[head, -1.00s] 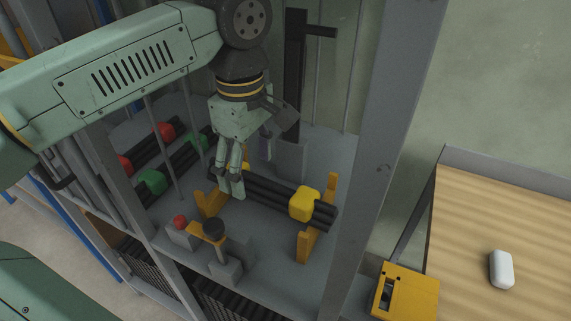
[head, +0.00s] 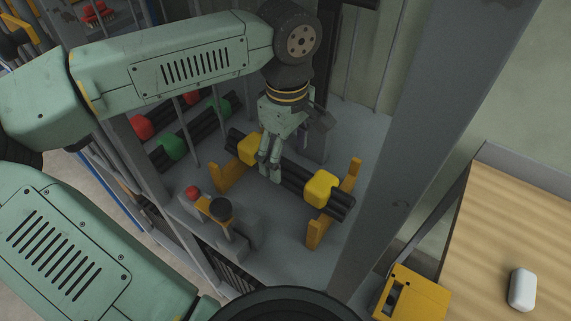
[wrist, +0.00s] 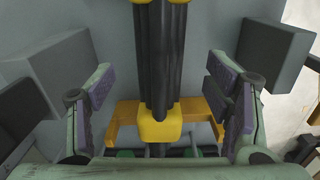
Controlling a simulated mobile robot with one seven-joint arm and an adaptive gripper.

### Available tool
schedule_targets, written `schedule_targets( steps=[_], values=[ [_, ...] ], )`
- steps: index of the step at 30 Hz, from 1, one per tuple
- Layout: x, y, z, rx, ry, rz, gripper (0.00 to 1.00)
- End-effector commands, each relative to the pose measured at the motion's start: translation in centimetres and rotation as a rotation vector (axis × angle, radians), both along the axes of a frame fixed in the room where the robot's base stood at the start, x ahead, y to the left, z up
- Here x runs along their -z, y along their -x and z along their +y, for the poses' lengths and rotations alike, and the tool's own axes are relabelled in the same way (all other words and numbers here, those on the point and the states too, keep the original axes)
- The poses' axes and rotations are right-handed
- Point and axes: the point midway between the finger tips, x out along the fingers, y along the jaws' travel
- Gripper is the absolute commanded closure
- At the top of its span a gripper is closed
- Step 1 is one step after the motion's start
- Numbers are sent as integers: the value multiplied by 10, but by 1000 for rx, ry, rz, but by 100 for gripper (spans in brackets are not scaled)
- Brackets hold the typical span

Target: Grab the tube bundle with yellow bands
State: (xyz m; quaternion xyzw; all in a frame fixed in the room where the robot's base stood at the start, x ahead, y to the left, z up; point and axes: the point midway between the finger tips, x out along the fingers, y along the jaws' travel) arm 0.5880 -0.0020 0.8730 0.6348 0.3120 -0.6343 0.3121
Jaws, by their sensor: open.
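The tube bundle with yellow bands (head: 298,174) is a set of black tubes with a yellow band near each end. It lies across yellow cradle supports (head: 317,230) inside the grey frame. My gripper (head: 270,172) is over the middle of the bundle, between the two bands, pointing down. In the wrist view the bundle (wrist: 166,60) runs up the middle between my open fingers (wrist: 165,100), with a gap on each side. One yellow band (wrist: 160,125) shows near the lower middle there. In the head view the gripper hides part of the bundle.
Bundles with red bands (head: 141,127) and green bands (head: 173,147) lie to the left behind thin rods. A fixture with a black knob (head: 221,208) and a red button (head: 192,192) stand in front. A thick grey post (head: 420,150) rises on the right, near a wooden table (head: 500,240).

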Motion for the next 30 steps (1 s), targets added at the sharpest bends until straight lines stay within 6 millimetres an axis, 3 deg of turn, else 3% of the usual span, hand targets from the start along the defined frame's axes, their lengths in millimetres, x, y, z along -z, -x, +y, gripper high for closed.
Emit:
schedule_targets(
  steps=[6, 14, 30],
  values=[
    [27, 0, 1, -1, 0, 1, 28],
    [31, 0, 1, -1, 0, 0, 28],
    [31, 0, 1, -1, 0, 0, 64]
  ],
)
